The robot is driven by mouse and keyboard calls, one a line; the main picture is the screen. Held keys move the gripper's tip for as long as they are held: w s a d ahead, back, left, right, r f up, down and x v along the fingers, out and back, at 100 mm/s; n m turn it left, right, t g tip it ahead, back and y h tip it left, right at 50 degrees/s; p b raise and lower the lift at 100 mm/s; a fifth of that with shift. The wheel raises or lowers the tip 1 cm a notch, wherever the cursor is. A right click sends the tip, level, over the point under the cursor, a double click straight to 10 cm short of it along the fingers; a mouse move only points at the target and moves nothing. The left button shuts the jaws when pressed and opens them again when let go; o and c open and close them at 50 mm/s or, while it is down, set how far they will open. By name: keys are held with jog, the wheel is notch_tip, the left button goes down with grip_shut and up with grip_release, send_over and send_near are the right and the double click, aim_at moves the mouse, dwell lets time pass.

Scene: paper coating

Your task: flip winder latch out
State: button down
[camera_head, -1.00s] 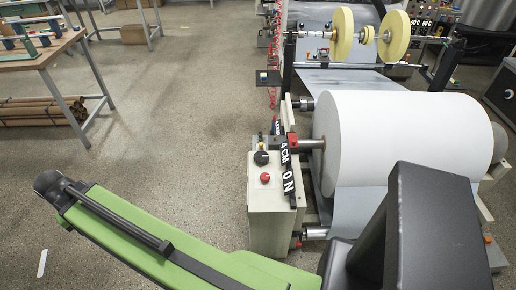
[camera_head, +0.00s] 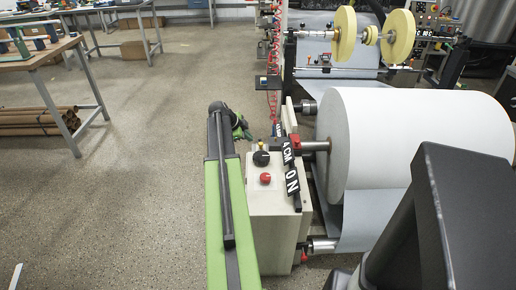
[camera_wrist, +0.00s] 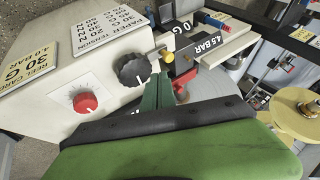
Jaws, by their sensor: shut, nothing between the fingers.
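The winder (camera_head: 278,222) is a pale cabinet beside a large white paper roll (camera_head: 415,135). A red part (camera_head: 295,143) sits where the roll's shaft meets the cabinet top; it may be the latch. In the wrist view a small red part (camera_wrist: 180,87) shows just right of my fingers. My gripper (camera_head: 243,129) is at the cabinet's far left corner, partly hidden behind my arm. In the wrist view my gripper (camera_wrist: 158,90) shows green fingers, shut and empty, near a brass knob (camera_wrist: 166,55). Contact with the red part cannot be told.
A black knob (camera_head: 261,158) and a red knob (camera_head: 265,178) are on the cabinet's panel. Black label plates (camera_head: 290,168) stand at its right edge. A wooden table (camera_head: 45,55) is at the far left. The floor (camera_head: 140,170) between is clear.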

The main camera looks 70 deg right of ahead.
jog(key=shift+f, duration=0.1)
jog(key=b, duration=0.8)
send_near(261, 148)
jog(key=x, duration=0.5)
jog(key=shift+s+a+f, duration=0.1)
jog(key=shift+s+a, duration=0.2)
jog(key=shift+a, duration=0.05)
jog(key=d, duration=0.1)
jog(key=w+d, duration=0.1)
jog(key=d, duration=0.1)
jog(key=shift+w+d, duration=0.1)
jog(key=shift+d, duration=0.1)
jog(key=shift+r, duration=0.25)
